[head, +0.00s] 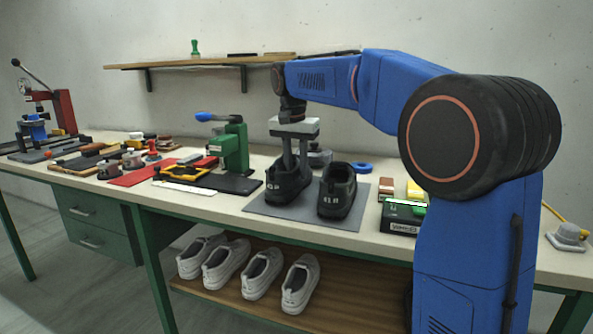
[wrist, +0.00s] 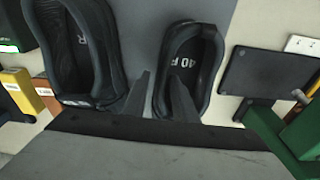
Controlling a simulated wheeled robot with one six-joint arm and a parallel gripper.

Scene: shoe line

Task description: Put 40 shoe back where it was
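The black 40 shoe (head: 284,193) stands on the left of a grey mat (head: 262,210) on the bench. In the wrist view the 40 shoe (wrist: 207,92) shows "40 R" on its insole. A second black shoe (head: 336,201) stands to its right on the mat; it is at the left in the wrist view (wrist: 103,45). My gripper (head: 296,165) points down at the 40 shoe. In the wrist view my gripper's fingers (wrist: 160,75) are apart, one over the shoe's opening and one in the gap between the shoes. Contact with the shoe wall is unclear.
A green press (head: 233,150) stands close left of the shoes. A dark green box (head: 402,217), coloured blocks and a blue ring (head: 361,167) are to the right. A wall shelf (head: 190,64) hangs behind. Several white shoes (head: 262,272) rest on the lower shelf.

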